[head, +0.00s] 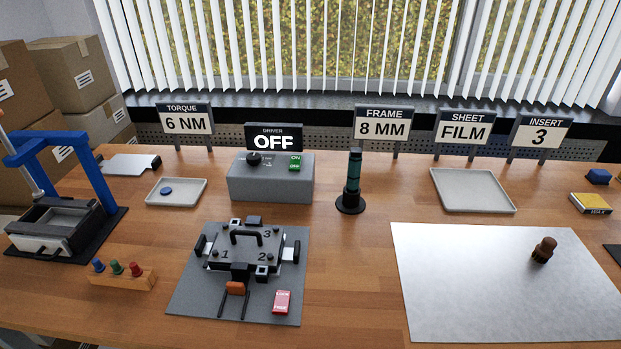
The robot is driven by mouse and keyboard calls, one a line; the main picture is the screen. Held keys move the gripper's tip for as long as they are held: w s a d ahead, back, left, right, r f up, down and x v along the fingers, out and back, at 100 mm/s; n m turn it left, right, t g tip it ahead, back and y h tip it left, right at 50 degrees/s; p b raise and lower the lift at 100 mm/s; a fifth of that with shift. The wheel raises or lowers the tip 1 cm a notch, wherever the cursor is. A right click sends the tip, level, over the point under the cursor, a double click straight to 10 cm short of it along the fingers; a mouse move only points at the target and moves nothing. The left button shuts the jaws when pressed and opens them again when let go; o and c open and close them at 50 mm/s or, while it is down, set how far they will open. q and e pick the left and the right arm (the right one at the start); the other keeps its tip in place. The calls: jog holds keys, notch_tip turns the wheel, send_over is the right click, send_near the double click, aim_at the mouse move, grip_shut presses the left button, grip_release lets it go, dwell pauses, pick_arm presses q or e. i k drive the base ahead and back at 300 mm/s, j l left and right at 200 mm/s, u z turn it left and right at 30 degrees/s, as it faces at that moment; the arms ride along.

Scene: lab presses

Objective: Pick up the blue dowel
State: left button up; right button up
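The blue dowel (98,265) stands upright at the left end of a small wooden block (124,280) at the front left of the table. Only its rounded upper part shows above the block. A green dowel (116,267) and a red dowel (136,269) stand in the same block, to its right. Neither of my grippers shows in the head view.
A blue-framed press (86,140) stands left of the block. A grey plate with a clamp fixture (245,250) lies to its right. Behind are a small tray (190,199) and the driver box (270,185). Bare wood lies around the block.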

aim_at(100, 267)
jog(key=k+j+u, duration=0.1)
jog(key=j+u, duration=0.85)
jog(key=i+j, duration=0.1)
jog(key=j, duration=0.35)
jog(key=i+j+z, duration=0.1)
jog(key=j, duration=0.35)
jog(key=i+j+z, duration=0.1)
jog(key=j, duration=0.35)
jog(key=i+j, duration=0.15)
jog(key=j, duration=0.35)
jog(key=z, duration=1.8)
